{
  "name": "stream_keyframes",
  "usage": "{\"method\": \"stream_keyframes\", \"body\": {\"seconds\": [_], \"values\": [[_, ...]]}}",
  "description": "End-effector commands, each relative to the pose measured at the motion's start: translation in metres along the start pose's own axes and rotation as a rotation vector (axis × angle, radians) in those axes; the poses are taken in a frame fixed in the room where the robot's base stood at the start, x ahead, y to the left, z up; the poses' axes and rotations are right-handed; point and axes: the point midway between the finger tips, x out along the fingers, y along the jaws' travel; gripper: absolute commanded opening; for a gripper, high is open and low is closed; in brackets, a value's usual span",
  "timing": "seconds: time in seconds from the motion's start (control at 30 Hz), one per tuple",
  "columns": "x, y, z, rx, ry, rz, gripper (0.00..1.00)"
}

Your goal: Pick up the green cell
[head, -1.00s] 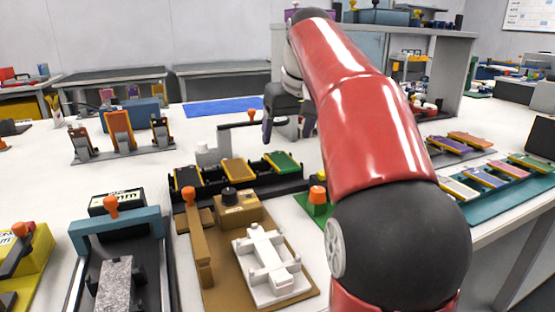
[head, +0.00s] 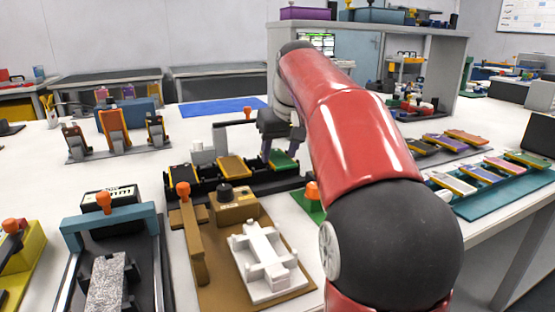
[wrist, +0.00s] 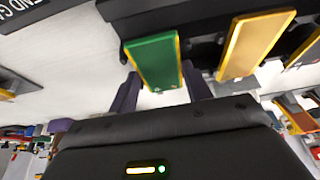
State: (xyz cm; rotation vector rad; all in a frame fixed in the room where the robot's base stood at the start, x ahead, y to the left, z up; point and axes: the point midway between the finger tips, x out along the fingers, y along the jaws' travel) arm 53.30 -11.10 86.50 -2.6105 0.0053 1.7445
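The green cell (head: 286,160) lies tilted at the right end of a black holder (head: 205,195) on the white table. In the wrist view the green cell (wrist: 153,60) has a yellow edge, and its upper end rests against the dark holder. My gripper (head: 280,151) is just above it, with one finger toward each side. In the wrist view my gripper (wrist: 162,92) is open, its fingers spread at either side of the cell's near end. I see a gap at each side. Part of the cell is hidden behind the fingers and arm in the head view.
A yellow cell (head: 232,167) sits beside the green one, with a dark-faced cell (head: 181,177) further left. A brown fixture (head: 215,270) with a white part stands in front. Racks of other cells (head: 478,174) are at right. A blue mat (head: 222,107) lies behind.

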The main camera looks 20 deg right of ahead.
Motion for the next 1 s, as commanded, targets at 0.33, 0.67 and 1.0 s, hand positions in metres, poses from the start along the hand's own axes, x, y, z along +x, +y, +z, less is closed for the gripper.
{"method": "stream_keyframes", "body": {"seconds": [0.33, 0.67, 1.0], "values": [[-0.002, 0.000, -0.001, 0.000, 0.001, 0.000, 0.28], [-0.042, 0.000, -0.019, -0.001, 0.003, 0.000, 0.28], [-0.090, 0.000, -0.038, 0.000, 0.001, 0.000, 0.28]]}}
